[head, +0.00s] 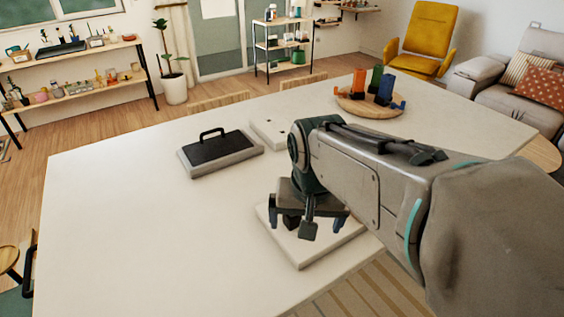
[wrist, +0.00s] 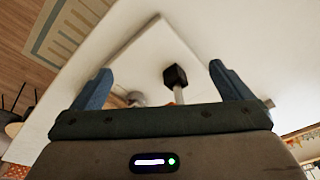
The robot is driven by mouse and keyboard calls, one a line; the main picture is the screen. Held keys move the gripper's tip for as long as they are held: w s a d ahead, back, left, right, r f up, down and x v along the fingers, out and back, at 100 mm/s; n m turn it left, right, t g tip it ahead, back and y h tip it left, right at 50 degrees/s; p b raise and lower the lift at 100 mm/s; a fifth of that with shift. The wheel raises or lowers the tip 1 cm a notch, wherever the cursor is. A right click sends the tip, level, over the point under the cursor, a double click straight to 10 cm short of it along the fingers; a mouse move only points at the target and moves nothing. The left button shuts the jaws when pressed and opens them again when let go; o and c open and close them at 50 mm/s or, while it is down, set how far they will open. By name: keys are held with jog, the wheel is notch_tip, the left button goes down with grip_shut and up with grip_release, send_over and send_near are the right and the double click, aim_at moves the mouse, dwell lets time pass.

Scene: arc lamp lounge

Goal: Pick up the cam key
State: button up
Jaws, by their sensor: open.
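What looks like the cam key (wrist: 175,77), a black block-shaped head on a pale stem, shows between my fingers in the wrist view, nearer the right finger. It stands over a white board (wrist: 135,52). In the head view the white board (head: 310,252) lies near the table's front edge under my gripper (head: 306,222). A dark piece under the gripper there may be the key's head, mostly hidden. My gripper (wrist: 159,68) is open, with its blue fingers apart and nothing held. Whether the fingers are level with the key's head is unclear.
On the white table (head: 120,240), a grey tray with a black handled top (head: 220,152) stands left of my arm. A pale block (head: 268,132) lies behind the gripper. A round wooden board (head: 352,105) bears colored pieces farther back. The left tabletop is clear.

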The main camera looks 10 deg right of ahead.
jog(key=w+r+m+g+p, duration=0.2)
jog(key=w+r+m+p, duration=0.1)
jog(key=w+r+m, duration=0.75)
notch_tip(320, 180, down, 9)
jog(key=shift+s+a, duration=0.1)
jog(key=shift+a, duration=0.05)
jog(key=shift+s+d+f+p, duration=0.15)
jog(key=shift+f+p, duration=0.1)
jog(key=shift+f, duration=1.1)
jog(key=shift+w+d+f+p, duration=0.1)
jog(key=shift+d+f+p, duration=0.1)
jog(key=shift+f, duration=1.15)
jog(key=c, duration=1.1)
